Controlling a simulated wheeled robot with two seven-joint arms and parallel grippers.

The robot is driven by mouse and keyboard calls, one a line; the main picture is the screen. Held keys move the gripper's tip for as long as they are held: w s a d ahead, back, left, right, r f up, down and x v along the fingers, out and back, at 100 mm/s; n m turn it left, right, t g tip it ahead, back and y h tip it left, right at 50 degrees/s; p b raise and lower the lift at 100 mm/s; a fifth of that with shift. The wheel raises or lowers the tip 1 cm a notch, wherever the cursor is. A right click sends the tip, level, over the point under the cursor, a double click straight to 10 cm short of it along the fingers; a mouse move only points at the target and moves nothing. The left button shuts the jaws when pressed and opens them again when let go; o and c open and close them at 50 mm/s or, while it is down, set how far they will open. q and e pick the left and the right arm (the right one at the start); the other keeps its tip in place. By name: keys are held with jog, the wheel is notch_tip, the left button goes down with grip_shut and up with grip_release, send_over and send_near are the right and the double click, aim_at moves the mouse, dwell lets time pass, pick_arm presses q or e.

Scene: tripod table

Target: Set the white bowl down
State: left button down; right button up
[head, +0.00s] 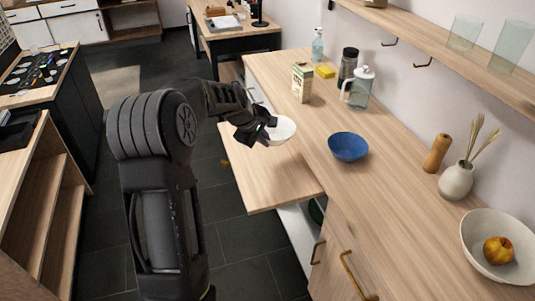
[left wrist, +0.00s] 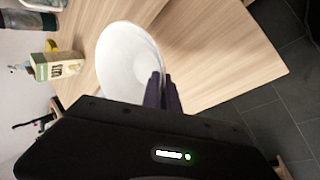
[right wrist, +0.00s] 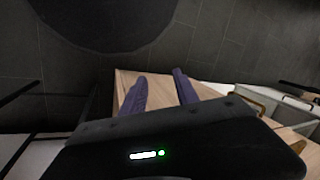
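The white bowl (head: 283,130) is over the near left part of the wooden surface. My left gripper (head: 266,134) is at the bowl's near left rim. In the left wrist view the white bowl (left wrist: 130,62) shows with both fingers (left wrist: 162,92) close together at its rim, shut on it. The pull-out wooden board (head: 262,180) lies below and nearer than the bowl. I cannot tell whether the bowl's base touches a surface. My right gripper is outside the head view; in the right wrist view its fingers (right wrist: 160,84) are apart with nothing between them.
A blue bowl (head: 348,147) stands on the counter (head: 385,205) to the right. A larger white bowl with fruit (head: 479,230) is at far right. The board's front is clear.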

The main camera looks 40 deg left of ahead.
pick_arm(q)
jog(key=shift+a+r, duration=0.15)
jog(key=shift+f, duration=3.2)
jog(key=shift+f, duration=0.1)
jog(key=shift+f, duration=1.75)
jog(key=shift+f, duration=0.2)
jog(key=c, duration=1.6)
grip_release()
jog(key=shift+c, duration=0.2)
jog(key=shift+r, duration=0.15)
